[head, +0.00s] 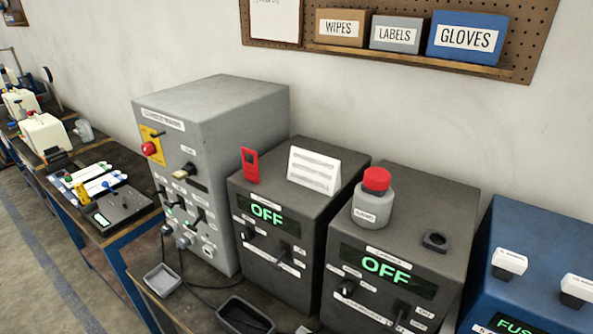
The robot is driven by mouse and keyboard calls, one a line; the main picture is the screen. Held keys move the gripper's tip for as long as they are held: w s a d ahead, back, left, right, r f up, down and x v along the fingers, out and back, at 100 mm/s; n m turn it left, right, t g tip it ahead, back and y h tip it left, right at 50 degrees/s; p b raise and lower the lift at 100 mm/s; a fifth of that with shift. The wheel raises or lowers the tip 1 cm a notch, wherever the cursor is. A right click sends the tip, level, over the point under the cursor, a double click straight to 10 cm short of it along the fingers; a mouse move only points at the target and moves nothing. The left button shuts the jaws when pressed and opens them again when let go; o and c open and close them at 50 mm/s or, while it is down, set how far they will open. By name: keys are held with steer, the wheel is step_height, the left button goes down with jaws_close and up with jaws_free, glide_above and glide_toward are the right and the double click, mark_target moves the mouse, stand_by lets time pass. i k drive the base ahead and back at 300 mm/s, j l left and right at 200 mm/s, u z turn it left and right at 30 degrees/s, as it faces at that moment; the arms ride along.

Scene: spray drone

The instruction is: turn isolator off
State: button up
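A tall grey cabinet (215,120) stands at the middle left of the bench in the head view. Its front has a red knob (149,148) on a yellow plate and a pale-ended rotary handle (184,172) to the right of it. Several small switches sit lower on the same front. The small labels are too blurred to read, so I cannot tell for certain which control is the isolator or how it is set. My gripper is not in view.
Two dark grey boxes with green OFF displays (267,212) stand right of the cabinet. A red tag (250,164), a white card (314,170) and a red-capped bottle (373,197) sit on them. Small trays (162,279) and cables lie in front. A blue box (540,245) stands far right.

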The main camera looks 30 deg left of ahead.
mark_target(148, 148)
steer(key=u, duration=1.85)
